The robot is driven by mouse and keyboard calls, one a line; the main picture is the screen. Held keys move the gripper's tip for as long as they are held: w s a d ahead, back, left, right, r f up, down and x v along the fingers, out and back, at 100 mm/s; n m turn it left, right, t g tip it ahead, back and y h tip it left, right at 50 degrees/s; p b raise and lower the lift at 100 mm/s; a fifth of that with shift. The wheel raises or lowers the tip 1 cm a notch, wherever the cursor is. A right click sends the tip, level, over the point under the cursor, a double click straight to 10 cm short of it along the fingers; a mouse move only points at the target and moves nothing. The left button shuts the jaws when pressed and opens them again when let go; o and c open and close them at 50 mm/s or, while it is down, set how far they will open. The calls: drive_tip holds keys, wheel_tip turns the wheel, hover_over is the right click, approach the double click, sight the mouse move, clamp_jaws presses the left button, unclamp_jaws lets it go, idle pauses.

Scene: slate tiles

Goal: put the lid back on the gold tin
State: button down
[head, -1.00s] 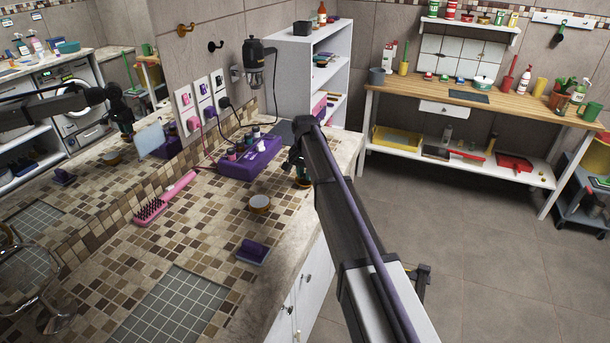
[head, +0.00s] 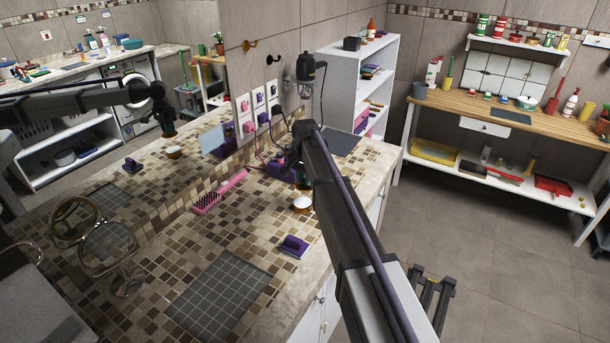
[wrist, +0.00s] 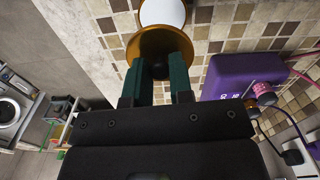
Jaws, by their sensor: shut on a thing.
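The gold tin (head: 302,203) stands on the mosaic counter, its pale round top showing. It also shows at the top of the wrist view (wrist: 163,12). My gripper (wrist: 159,74) has its two green fingers shut on the dark knob of the gold lid (wrist: 150,42). In the wrist view the lid overlaps the tin's near edge, so it is off to one side of the tin, not centred on it. I cannot tell the height between them. In the head view my arm hides most of the gripper and the lid.
The wall mirror repeats the arm and tin.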

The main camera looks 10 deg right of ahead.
sight(303, 202)
drive_tip(key=shift+s+a, duration=0.3)
drive_tip(key=shift+a, duration=0.45)
drive_tip(key=shift+w+d+f+b, duration=0.2)
drive_tip(key=shift+d+f+b, duration=0.2)
drive_tip(key=shift+f, duration=0.1)
wheel_tip(303, 202, down, 6)
drive_tip(key=b, duration=0.5)
drive_tip(key=shift+a+r+b, duration=0.1)
drive_tip(key=shift+r+b, duration=0.05)
drive_tip(key=shift+b, duration=0.2)
idle(0.5)
drive_tip(key=shift+c, duration=2.3)
unclamp_jaws()
